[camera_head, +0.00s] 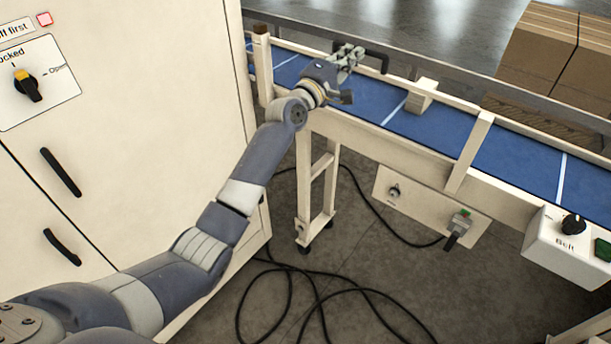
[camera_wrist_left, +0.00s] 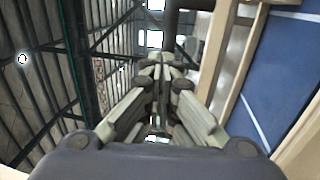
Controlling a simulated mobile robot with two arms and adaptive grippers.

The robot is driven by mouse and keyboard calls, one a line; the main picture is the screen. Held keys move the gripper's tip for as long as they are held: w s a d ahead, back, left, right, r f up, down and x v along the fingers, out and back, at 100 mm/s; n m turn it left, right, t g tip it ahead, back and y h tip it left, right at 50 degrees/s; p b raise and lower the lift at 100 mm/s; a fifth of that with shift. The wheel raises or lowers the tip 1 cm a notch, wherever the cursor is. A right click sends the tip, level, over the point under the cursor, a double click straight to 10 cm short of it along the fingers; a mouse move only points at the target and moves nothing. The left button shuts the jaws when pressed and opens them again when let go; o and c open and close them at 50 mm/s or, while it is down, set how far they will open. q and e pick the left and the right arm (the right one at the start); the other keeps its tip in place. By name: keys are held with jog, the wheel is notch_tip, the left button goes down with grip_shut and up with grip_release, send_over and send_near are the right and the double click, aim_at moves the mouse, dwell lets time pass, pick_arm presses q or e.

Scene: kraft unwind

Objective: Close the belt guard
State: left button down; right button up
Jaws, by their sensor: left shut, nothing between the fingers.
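The conveyor has a blue belt (camera_head: 510,161) with white cross lines and a cream side frame. A black handle (camera_head: 377,54) shows at the far left part of the conveyor. My left gripper (camera_head: 350,54) is shut and empty over the belt, just left of the handle; I cannot tell whether they touch. In the left wrist view its fingers (camera_wrist_left: 158,68) are together, with the blue belt (camera_wrist_left: 285,60) at right. My right gripper is not in view.
A cream cabinet (camera_head: 130,190) with a yellow-black switch (camera_head: 28,84) stands at left. A box marked Belt (camera_head: 565,247) with a black knob sits at the lower right. Cardboard boxes (camera_head: 560,50) stand behind the conveyor. Black cables (camera_head: 290,300) lie on the floor.

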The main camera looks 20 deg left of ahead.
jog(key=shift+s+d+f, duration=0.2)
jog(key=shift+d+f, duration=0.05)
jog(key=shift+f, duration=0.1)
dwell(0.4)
